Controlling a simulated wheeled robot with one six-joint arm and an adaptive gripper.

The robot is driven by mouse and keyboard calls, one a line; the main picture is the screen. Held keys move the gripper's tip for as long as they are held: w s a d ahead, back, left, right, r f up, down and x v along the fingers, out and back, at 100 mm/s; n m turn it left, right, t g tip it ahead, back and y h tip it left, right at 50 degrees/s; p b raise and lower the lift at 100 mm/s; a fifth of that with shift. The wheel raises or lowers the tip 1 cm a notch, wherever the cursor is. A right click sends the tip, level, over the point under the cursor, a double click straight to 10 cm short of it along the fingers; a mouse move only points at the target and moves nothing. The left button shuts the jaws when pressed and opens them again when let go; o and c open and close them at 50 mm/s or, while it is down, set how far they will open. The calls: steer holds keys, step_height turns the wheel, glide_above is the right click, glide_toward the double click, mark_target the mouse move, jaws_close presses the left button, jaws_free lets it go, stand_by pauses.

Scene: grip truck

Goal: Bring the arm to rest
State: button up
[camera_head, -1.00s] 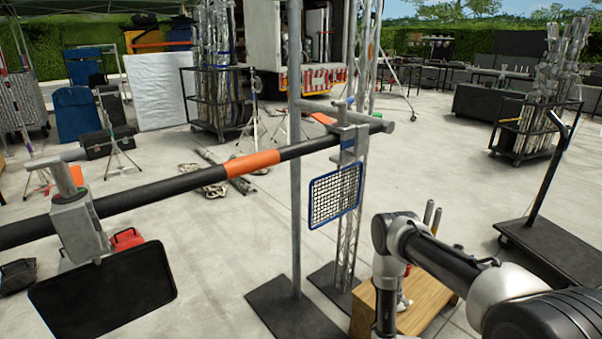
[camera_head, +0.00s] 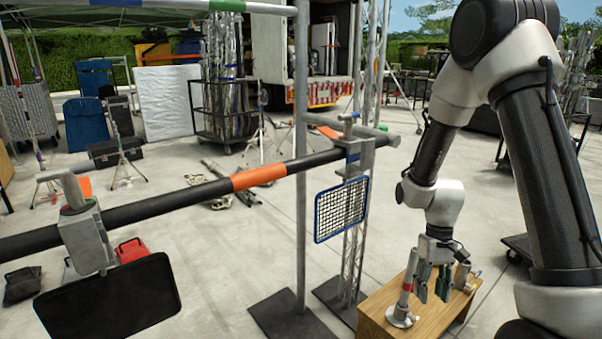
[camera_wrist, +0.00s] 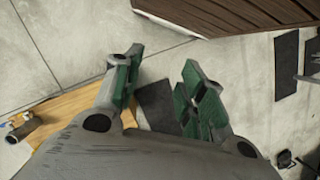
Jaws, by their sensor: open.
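My gripper (camera_head: 433,284) hangs from my raised, bent arm at the right of the head view. It points down over or beside a wooden crate (camera_head: 375,322); the exact gap cannot be told. In the wrist view its two green-padded fingers (camera_wrist: 160,92) stand apart, with nothing between them but floor and a dark plate. My forearm and elbow fill the right side of the head view.
A black horizontal bar with an orange band (camera_head: 259,178) crosses left of my arm. A blue-framed mesh panel (camera_head: 342,210) and a black panel (camera_head: 108,300) hang from it. Grey tools stand on the crate. Open concrete floor lies beyond.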

steer(key=s+d+r+t, duration=0.1)
steer(key=s+r, duration=0.3)
steer(key=r, duration=0.6)
steer(key=s+d+r+t, duration=0.1)
steer(key=s+r+t, duration=0.3)
steer(key=r, duration=0.6)
steer(key=s+d+r+t, duration=0.1)
steer(key=s+r+t, duration=0.2)
steer(key=s+r, duration=0.3)
step_height(320, 180, up, 4)
steer(key=shift+s+d+f+m+h, duration=0.1)
steer(key=shift+s+d+m+h, duration=0.2)
steer(key=shift+d, duration=0.1)
